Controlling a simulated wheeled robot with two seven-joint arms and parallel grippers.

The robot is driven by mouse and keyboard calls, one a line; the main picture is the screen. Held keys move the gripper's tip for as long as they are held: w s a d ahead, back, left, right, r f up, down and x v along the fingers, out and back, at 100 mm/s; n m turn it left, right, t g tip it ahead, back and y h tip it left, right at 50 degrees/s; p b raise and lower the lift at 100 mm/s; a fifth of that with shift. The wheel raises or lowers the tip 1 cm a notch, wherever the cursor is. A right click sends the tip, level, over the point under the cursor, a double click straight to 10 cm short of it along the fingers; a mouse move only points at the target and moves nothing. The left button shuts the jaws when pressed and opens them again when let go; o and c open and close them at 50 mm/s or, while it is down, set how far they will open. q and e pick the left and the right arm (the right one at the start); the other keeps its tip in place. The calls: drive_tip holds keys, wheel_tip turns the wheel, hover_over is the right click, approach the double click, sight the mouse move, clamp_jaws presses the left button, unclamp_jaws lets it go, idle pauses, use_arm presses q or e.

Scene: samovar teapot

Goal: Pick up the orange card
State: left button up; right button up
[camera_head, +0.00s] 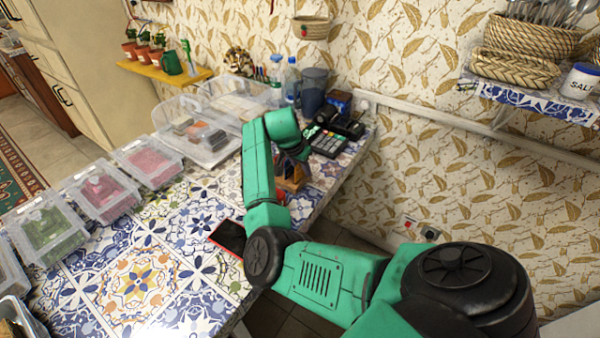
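My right arm, green and black, reaches in from the right over the tiled counter. My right gripper (296,154) points down near the counter's right edge, and its fingers are too small and dark to tell open from shut. Just below it is a small orange-brown object (292,178), partly hidden by my arm; I cannot tell whether it is or holds the orange card, or whether the gripper touches it. A small orange patch (196,131) also shows among items in a clear plastic tray. My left gripper is not in view.
A dark red-edged flat device (229,236) lies partly under my forearm. A card terminal (328,143) stands beyond the gripper, with bottles (291,82) behind. Clear bins (102,190) line the left side. The tiled counter (135,280) is clear at front.

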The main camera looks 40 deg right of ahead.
clamp_jaws()
wheel_tip(320, 180, up, 25)
drive_tip(key=p, duration=0.5)
idle(0.4)
